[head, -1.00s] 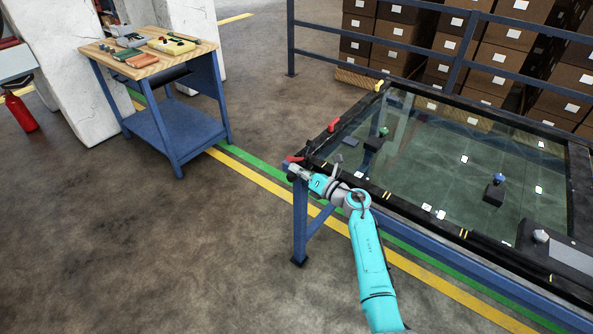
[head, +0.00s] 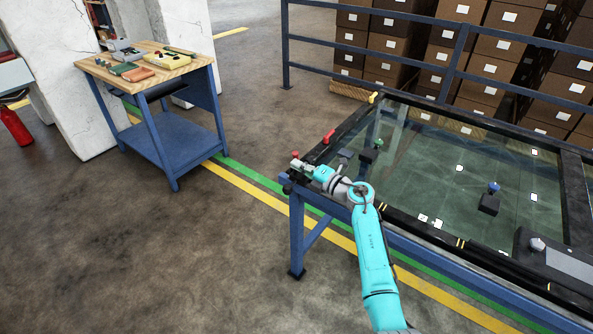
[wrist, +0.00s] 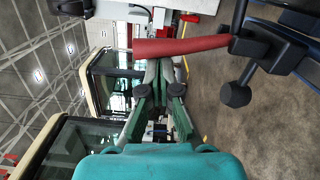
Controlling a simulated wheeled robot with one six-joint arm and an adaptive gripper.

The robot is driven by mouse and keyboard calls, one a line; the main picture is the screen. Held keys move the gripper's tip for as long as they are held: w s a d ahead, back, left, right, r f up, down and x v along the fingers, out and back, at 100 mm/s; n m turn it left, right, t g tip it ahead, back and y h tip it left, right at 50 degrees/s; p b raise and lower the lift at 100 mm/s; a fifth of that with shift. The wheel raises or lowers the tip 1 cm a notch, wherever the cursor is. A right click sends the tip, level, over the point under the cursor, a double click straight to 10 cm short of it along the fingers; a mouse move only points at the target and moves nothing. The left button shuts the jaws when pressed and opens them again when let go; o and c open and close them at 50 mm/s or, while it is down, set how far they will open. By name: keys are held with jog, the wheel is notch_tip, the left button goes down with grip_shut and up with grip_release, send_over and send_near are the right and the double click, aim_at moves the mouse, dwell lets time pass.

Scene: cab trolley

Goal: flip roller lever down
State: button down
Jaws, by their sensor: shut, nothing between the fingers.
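A red lever handle (wrist: 180,47) lies across the wrist view, just ahead of my fingertips. Its right end joins a dark pivot bracket (wrist: 255,45), with a black knob (wrist: 236,94) beside it. My gripper (wrist: 163,68) is shut and empty; I cannot tell if its tips touch the handle. In the head view my gripper (head: 300,166) is at the near left corner of the glass-topped table (head: 430,180), by a small red part (head: 295,155). Another red handle (head: 328,137) and a yellow one (head: 373,97) stand farther along the same edge. No roller is clearly visible.
A wooden-topped blue workbench (head: 150,68) with tools stands at the left. A blue railing (head: 390,20) and stacked cartons (head: 490,65) are behind the table. The floor (head: 120,240) left of the table is clear.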

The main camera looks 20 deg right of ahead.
jog(key=shift+w+d+r, duration=0.25)
jog(key=shift+d, duration=0.1)
dwell(0.5)
